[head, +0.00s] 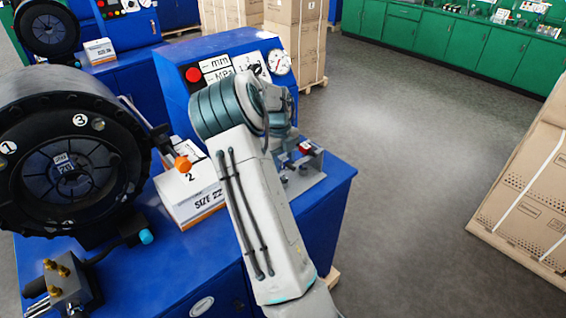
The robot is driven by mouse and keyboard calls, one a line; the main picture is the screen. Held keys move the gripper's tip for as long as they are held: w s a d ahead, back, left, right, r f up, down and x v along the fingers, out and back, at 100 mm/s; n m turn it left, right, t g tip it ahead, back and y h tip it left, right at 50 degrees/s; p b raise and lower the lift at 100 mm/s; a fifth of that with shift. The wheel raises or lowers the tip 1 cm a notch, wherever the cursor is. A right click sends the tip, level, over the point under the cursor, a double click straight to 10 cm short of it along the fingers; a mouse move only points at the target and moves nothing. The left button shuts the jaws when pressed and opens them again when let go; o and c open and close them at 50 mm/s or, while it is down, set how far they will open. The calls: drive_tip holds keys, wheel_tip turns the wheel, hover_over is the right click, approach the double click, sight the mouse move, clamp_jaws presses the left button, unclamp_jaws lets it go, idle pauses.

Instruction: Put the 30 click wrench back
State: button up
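I cannot pick out a 30 click wrench for certain. My pale grey arm rises from the bottom centre of the head view and bends over the blue bench. Its far end is hidden behind its own links, so I do not see my gripper's fingers or whether they hold anything. A grey metal stand (308,178) with small fittings and a red part sits on the right end of the bench, partly behind my arm. I cannot tell whether a wrench is in it.
A large black crimper head (66,150) fills the left, with orange-tipped and cyan-tipped handles beside it. A white SIZE 22 box (190,198) and a blue gauge panel (190,92) stand near my arm. Stacked cartons (528,190) stand right; open floor (410,150) lies between.

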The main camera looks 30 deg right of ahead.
drive_tip(key=shift+r, duration=0.15)
drive_tip(key=r, duration=0.3)
drive_tip(key=w+r+b, duration=0.1)
drive_tip(key=r, duration=0.7)
drive_tip(key=shift+w+a+b, duration=0.1)
drive_tip(key=shift+w+b, duration=0.25)
drive_tip(key=shift+w, duration=0.05)
drive_tip(key=s+a+r+n+t+y, duration=0.1)
drive_tip(key=s+a+r+n+t, duration=0.15)
drive_tip(key=s+a+n, duration=0.65)
drive_tip(key=s+a+r+n+t, duration=0.1)
drive_tip(key=s+a+r+n, duration=0.3)
drive_tip(key=a+n, duration=0.5)
drive_tip(key=s+a+f+n+t, duration=0.1)
drive_tip(key=s+a+f+n, duration=0.1)
drive_tip(key=s+a+n, duration=0.2)
drive_tip(key=s+a+f+n, duration=0.2)
drive_tip(key=s+a+n, duration=0.2)
drive_tip(key=s+n, duration=0.6)
drive_tip(key=n, duration=0.2)
drive_tip(key=shift+f+n+t+h, duration=0.25)
drive_tip(key=shift+n+t+h, duration=0.05)
drive_tip(key=shift+t+h, duration=0.1)
